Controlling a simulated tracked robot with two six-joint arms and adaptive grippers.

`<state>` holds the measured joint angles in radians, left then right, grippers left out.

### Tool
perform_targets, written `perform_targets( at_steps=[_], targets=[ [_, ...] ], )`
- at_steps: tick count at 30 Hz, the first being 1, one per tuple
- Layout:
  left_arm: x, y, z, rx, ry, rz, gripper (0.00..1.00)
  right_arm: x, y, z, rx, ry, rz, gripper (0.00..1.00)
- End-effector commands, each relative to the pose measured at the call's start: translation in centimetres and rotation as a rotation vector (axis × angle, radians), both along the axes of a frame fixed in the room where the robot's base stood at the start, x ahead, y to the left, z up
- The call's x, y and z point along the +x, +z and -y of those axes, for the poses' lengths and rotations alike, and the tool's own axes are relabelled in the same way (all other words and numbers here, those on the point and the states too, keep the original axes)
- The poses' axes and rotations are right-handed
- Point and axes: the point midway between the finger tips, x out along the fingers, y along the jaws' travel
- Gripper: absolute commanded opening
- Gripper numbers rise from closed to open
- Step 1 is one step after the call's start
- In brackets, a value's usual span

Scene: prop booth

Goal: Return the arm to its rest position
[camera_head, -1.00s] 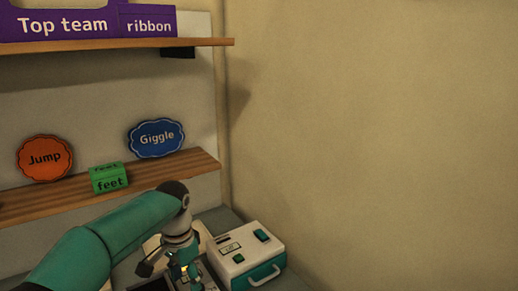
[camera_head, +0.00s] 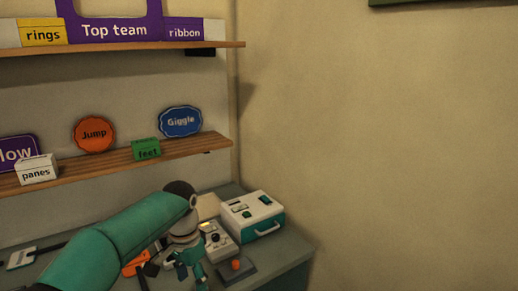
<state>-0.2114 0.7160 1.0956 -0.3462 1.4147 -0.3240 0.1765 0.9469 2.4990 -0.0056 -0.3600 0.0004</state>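My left arm, teal with a grey wrist, reaches in from the lower left over the grey counter (camera_head: 285,262). My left gripper (camera_head: 190,272) points down above the counter, left of a small dark block with an orange knob (camera_head: 236,265). I see nothing held in it, but its fingers are small and dark, and I cannot tell if they are open. My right gripper is out of view.
A white and teal box with a handle (camera_head: 250,215) and a grey device with a dial (camera_head: 217,240) stand behind the gripper. An orange item (camera_head: 135,263) lies partly behind my arm. The wooden shelf (camera_head: 190,149) with signs runs above.

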Motion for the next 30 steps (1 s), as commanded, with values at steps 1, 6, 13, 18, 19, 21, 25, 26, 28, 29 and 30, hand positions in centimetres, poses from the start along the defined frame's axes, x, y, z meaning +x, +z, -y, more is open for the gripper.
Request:
perform_targets(
  at_steps=[1, 6, 13, 18, 19, 21, 25, 26, 28, 29, 30],
  targets=[
    [0.1, -0.8, -1.2, 0.002, 0.023, -0.015, 0.56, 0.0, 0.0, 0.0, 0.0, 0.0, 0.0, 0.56],
    [-0.9, -4.0, -3.3, 0.012, 0.054, -0.091, 0.56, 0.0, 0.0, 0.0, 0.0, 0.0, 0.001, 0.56],
    [-4.6, -9.9, -4.5, 0.005, 0.065, -0.247, 0.56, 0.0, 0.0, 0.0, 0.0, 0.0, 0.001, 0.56],
    [-8.5, -16.1, -4.3, -0.037, 0.085, -0.348, 0.56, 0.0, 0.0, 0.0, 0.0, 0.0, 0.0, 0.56],
    [-9.5, -17.5, -4.1, -0.049, 0.093, -0.366, 0.56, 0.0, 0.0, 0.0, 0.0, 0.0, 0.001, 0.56],
    [-12.3, -21.0, -3.4, -0.086, 0.12, -0.405, 0.56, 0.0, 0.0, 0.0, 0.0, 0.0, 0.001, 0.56],
    [-18.9, -27.2, -1.1, -0.174, 0.218, -0.453, 0.56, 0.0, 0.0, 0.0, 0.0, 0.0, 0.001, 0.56],
    [-20.4, -28.3, -0.4, -0.193, 0.248, -0.458, 0.56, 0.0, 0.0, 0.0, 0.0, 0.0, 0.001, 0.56],
    [-24.0, -30.4, 1.0, -0.234, 0.326, -0.458, 0.56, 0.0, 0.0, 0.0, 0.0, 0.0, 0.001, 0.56],
    [-25.3, -31.0, 1.6, -0.248, 0.359, -0.454, 0.56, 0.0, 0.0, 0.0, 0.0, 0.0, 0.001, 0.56],
    [-26.9, -31.7, 2.4, -0.264, 0.407, -0.442, 0.56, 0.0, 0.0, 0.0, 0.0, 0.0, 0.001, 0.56]
  ],
)
